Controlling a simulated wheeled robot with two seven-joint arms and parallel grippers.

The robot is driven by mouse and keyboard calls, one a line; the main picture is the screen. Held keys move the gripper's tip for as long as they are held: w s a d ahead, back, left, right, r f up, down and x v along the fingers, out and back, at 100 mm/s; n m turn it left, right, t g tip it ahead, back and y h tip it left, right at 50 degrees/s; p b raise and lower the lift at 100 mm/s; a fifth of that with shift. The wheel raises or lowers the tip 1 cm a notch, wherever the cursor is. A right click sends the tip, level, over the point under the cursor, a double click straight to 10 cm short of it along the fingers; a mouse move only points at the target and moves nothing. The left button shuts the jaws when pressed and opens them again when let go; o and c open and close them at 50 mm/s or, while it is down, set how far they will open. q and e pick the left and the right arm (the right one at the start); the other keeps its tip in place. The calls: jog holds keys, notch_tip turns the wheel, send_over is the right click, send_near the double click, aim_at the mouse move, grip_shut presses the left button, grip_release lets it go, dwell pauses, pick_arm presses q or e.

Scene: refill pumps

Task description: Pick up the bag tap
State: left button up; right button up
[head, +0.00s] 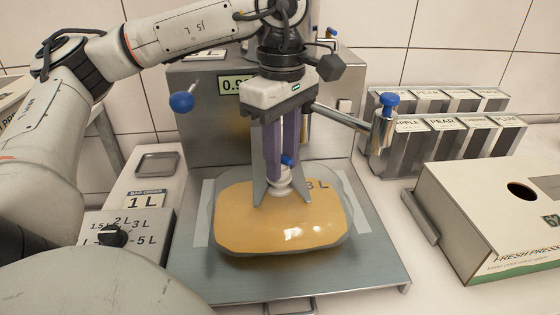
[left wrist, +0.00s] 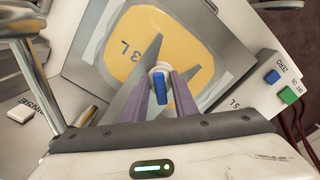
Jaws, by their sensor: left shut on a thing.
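The bag tap (head: 284,183) is a whitish fitting with a small blue lever, on top of a bag (head: 275,221) of orange-yellow liquid marked 3 L. My left gripper (head: 278,190) points down from above and is shut on the bag tap, with a finger on each side of it. In the left wrist view the bag tap (left wrist: 160,84) shows between the two fingers, its blue lever facing the camera. The bag lies flat on the metal platform (head: 350,268), and I see no clear gap under it. My right gripper is not in view.
A dial box (head: 128,228) and a small tray (head: 157,164) stand at the left. A metal spout with a blue knob (head: 388,100) juts out close right of my gripper. Several labelled bins (head: 437,140) and an open-holed carton (head: 500,222) stand at the right.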

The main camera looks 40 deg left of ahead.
pick_arm(q)
notch_tip(320, 180, up, 10)
jog(key=shift+f+p, duration=0.2)
jog(key=shift+p, duration=0.45)
notch_tip(320, 180, down, 6)
jog(key=b, duration=0.4)
jog(key=shift+f+b, duration=0.1)
jog(key=shift+b, duration=0.25)
jog(key=shift+f+b, duration=0.55)
jog(key=shift+f, duration=0.2)
jog(key=shift+f+b, duration=0.35)
jog(key=shift+f, duration=0.3)
jog(key=shift+f, duration=0.1)
jog(key=shift+f+b, duration=0.4)
